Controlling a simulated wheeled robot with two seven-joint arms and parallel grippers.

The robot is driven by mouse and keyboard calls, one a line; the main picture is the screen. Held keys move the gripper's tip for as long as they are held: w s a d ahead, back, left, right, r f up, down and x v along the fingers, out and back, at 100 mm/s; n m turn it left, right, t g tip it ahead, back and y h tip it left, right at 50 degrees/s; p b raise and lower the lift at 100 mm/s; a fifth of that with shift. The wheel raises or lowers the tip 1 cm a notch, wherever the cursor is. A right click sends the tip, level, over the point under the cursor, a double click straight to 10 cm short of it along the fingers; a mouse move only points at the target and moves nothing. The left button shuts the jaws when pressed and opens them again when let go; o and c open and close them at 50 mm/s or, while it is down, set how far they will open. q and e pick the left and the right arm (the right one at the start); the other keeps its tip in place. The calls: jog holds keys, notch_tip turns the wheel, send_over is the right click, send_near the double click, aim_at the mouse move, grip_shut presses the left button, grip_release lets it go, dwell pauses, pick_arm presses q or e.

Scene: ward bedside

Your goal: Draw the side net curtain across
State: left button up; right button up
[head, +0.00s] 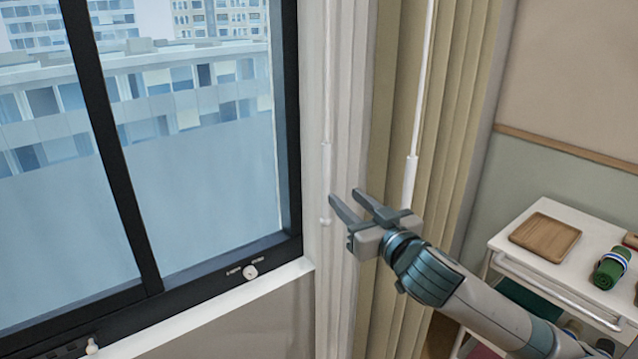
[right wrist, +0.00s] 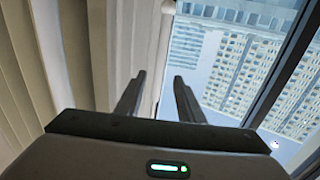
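The white net curtain (head: 345,90) hangs bunched in a narrow strip at the right side of the window. A thin white draw wand (head: 326,170) with a small knob at its bottom hangs at its left edge. My right gripper (head: 345,194) is open, its fingertips close to the net curtain and just right of the wand's lower end. In the right wrist view the two fingers (right wrist: 159,75) are apart, with pale curtain (right wrist: 125,40) behind the left one. I cannot tell whether they touch the cloth. My left gripper is out of view.
A beige heavy curtain (head: 450,110) with its own white wand (head: 411,180) hangs to the right. The dark-framed window (head: 200,180) has a latch (head: 251,272) and a white sill (head: 200,318). A white trolley (head: 500,240) holds a wooden tray (head: 545,237) and a green roll (head: 611,268).

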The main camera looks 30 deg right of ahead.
jog(key=w+d+p, duration=0.1)
jog(key=w+p, duration=0.4)
jog(key=w, duration=0.9)
jog(key=shift+w+d+p, duration=0.25)
jog(key=shift+d+p, duration=0.1)
jog(key=shift+d, duration=0.05)
grip_shut()
